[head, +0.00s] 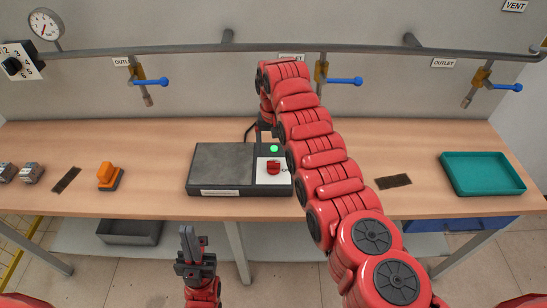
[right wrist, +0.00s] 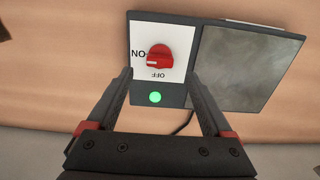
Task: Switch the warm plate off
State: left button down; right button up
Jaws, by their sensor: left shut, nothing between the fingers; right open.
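The warm plate (head: 225,165) is a dark flat box on the bench, with a grey top and a white panel at its right end. The panel bears a red knob (head: 273,167), and a green lamp (head: 274,148) is lit behind it. In the right wrist view the knob (right wrist: 159,58) has its white mark toward ON, and OFF is toward the lamp (right wrist: 155,97). My right gripper (right wrist: 160,75) is open, its fingers on either side of the panel with nothing between them. In the head view my arm partly hides it. My left gripper (head: 187,235) is shut and empty before the bench.
An orange block-shaped object (head: 109,175) stands left of the plate. A teal tray (head: 483,174) lies at the right, and a dark mat (head: 393,181) lies between. A pipe (head: 200,48) with blue-handled valves runs along the wall. A cable leaves the plate's back.

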aim_at(273, 162)
notch_tip(273, 162, down, 6)
jog(key=shift+w+r+b, duration=0.1)
jog(key=shift+r+b, duration=0.05)
jog(key=shift+b, duration=0.3)
jog(key=shift+c, duration=0.2)
grip_shut()
